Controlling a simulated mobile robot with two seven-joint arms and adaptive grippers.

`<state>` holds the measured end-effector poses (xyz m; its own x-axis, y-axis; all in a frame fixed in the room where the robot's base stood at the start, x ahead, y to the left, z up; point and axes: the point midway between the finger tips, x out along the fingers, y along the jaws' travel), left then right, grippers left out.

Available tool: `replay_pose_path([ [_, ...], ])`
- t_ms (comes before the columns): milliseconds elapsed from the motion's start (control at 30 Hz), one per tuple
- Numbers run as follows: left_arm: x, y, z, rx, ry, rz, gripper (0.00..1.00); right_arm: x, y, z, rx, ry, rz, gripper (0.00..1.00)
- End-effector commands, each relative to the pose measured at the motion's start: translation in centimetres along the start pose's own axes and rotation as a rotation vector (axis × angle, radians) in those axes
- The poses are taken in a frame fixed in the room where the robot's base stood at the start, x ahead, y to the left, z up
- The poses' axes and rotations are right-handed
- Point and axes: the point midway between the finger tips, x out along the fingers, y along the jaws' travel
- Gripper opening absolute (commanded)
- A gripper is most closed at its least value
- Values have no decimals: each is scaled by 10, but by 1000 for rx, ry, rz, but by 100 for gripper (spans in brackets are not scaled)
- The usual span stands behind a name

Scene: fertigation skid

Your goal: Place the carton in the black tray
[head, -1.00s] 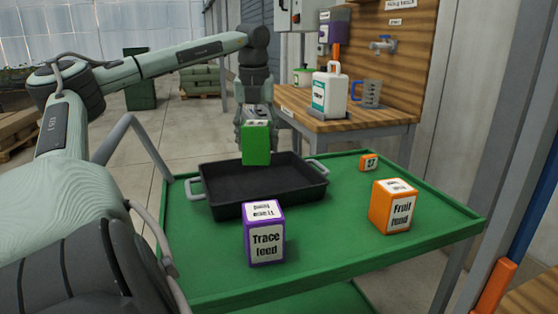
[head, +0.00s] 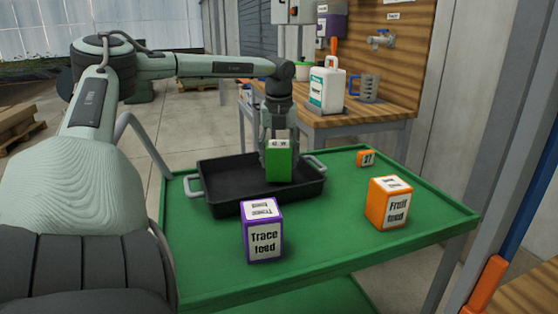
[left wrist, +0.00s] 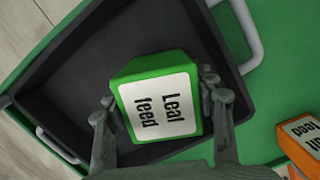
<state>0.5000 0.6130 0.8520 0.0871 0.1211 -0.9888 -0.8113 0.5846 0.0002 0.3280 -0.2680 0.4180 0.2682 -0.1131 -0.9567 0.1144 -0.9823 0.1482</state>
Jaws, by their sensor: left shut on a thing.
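The green carton (head: 279,162) is in my left gripper (head: 279,148), which is shut on it from above. In the left wrist view the carton (left wrist: 160,105) shows a white "Leaf feed" label between the two fingers (left wrist: 160,112). The black tray (head: 225,207) stands on the green cart top. The carton is over the right part of the tray, inside its outline; I cannot tell whether it touches the tray floor. The left wrist view also shows the tray (left wrist: 62,100) around and below the carton. My right gripper is not in view.
A purple "Trace feed" carton (head: 263,240) stands just in front of the tray. An orange "Fruit feed" carton (head: 389,203) and a small orange box (head: 366,158) stand to its right on the green cart (head: 330,245). A wooden bench (head: 360,114) with a white jug (head: 326,88) is behind.

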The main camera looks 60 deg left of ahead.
Motion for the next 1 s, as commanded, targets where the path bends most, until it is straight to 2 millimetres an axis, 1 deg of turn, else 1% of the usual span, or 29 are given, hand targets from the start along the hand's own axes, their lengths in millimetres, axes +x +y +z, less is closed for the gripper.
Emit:
replay_pose_path([
  [67, 7, 0, -1, 0, 0, -1, 13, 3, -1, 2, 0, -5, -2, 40],
  [167, 8, -1, -1, 0, -3, -3, 13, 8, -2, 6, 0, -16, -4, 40],
  [367, 10, 0, -1, 0, -3, -2, 13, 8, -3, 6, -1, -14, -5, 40],
  [467, 11, 0, -2, 0, -2, -2, 13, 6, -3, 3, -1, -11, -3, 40],
  [500, 11, 0, -2, 0, -1, -1, 58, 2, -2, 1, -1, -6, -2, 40],
  [600, 11, 0, -2, 0, -1, -1, 70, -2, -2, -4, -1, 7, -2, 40],
  [667, 11, 0, -2, 0, -1, -1, 76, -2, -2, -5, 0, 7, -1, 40],
  [1000, 9, 0, -1, 0, -1, -1, 76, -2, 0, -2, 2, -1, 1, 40],
])
